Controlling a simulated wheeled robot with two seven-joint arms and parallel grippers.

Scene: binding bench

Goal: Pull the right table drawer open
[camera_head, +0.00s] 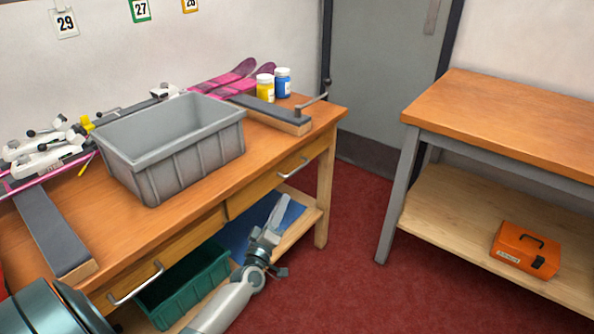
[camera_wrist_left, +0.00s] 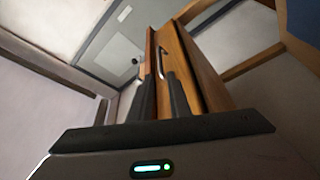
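The wooden bench (camera_head: 215,190) has two drawers under its top. The right table drawer (camera_head: 262,187) looks shut, its wooden front flush with the bench. Its metal bar handle (camera_head: 293,167) is bare in the head view. My left gripper (camera_head: 281,207) is below and in front of that drawer, apart from the handle, pointing up toward it. In the left wrist view the two dark fingers (camera_wrist_left: 161,88) stand apart with nothing between them, and a handle (camera_wrist_left: 161,52) on a wooden front shows beyond their tips. My right gripper is not in view.
The left drawer has its own handle (camera_head: 137,283). A grey bin (camera_head: 172,150), skis (camera_head: 235,78) and two jars (camera_head: 274,84) are on the bench top. A green crate (camera_head: 185,288) sits on the lower shelf. Red floor (camera_head: 345,220) is clear toward the second table (camera_head: 500,115).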

